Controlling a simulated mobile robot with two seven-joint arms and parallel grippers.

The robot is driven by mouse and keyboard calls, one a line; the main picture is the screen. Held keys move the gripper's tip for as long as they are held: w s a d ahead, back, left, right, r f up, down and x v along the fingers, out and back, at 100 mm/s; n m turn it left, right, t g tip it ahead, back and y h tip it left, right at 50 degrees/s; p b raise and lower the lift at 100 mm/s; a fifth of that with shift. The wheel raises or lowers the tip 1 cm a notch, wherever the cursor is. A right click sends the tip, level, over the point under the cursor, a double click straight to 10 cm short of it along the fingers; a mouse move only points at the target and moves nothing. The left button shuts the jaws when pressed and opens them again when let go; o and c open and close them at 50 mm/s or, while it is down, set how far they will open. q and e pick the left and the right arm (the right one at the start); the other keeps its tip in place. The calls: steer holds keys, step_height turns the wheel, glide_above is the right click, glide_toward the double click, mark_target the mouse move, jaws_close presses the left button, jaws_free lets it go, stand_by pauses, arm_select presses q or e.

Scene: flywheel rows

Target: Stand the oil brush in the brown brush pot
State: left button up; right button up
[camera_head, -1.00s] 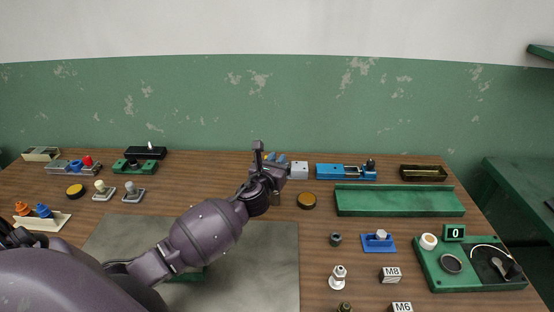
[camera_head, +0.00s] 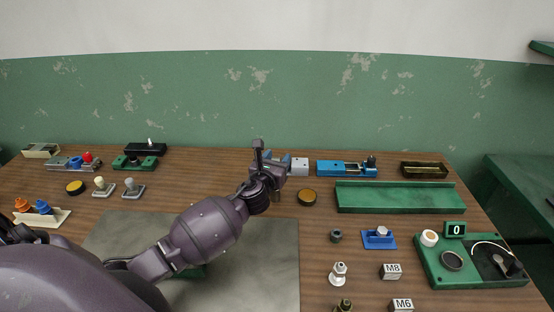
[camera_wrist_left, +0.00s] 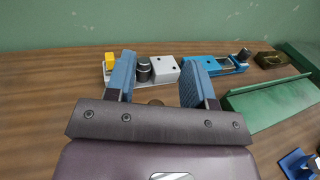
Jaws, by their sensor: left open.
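My left gripper (camera_head: 276,160) is over the back middle of the bench. In the left wrist view its two blue-padded fingers (camera_wrist_left: 161,62) are apart, with nothing held between them. I cannot make out the oil brush or a brown brush pot with certainty. A small dark open cup (camera_head: 336,236) stands right of the grey mat. My right gripper is out of view.
A blue fixture (camera_head: 340,169) and a long green tray (camera_head: 400,198) lie right of the gripper. A round brown-topped tin (camera_head: 306,197) sits just in front. The grey mat (camera_head: 260,265) is partly hidden under my arm. Small fixtures crowd the left back.

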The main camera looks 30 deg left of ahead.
arm_select(q)
steer(key=v, duration=1)
steer(key=shift+s, duration=0.35)
steer(key=shift+d, duration=0.1)
